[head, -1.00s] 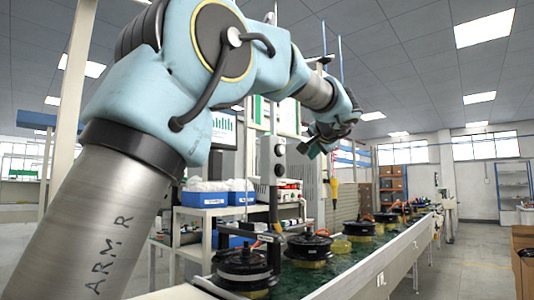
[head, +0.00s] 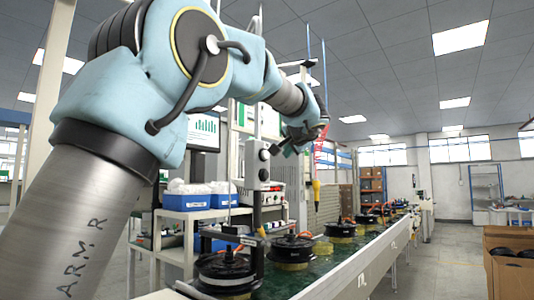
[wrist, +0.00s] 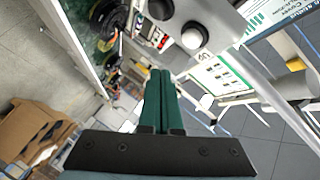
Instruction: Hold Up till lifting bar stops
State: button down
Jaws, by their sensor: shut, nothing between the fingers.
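A pale control box (head: 257,160) with a dark round button is fixed on an upright post beside the conveyor. In the wrist view the box (wrist: 222,18) shows a black button (wrist: 161,8) and a white button (wrist: 193,36). My gripper (head: 280,149) is close to the box in the head view. In the wrist view its green fingers (wrist: 160,72) are shut together and empty, with the tips just below the buttons. I cannot tell whether they touch the box. A dark bar (head: 230,238) shows above the nearest hub motor (head: 224,270); whether it moves is unclear.
A conveyor (head: 345,277) with several black hub motors runs away to the right. A shelf (head: 205,214) with blue bins stands behind it at left. A carton (head: 512,262) stands at the far right. The floor (head: 440,270) between conveyor and carton is clear.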

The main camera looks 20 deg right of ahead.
aim_at(268, 157)
jog(key=shift+w+a, duration=0.35)
jog(key=shift+w, duration=0.3)
jog(key=shift+w+a, duration=0.35)
jog(key=shift+w, duration=0.25)
jog(key=shift+w+a, duration=0.35)
jog(key=shift+w, duration=0.3)
jog(key=shift+w, duration=0.1)
dwell(0.6)
jog(key=shift+w+a, duration=0.2)
jog(key=shift+w, duration=0.1)
jog(key=shift+w+a, duration=0.35)
jog(key=shift+w, duration=0.15)
dwell(1.9)
dwell(2.1)
jog(key=shift+s+d+b, duration=0.45)
jog(key=shift+s+d, duration=0.1)
jog(key=shift+s, duration=0.35)
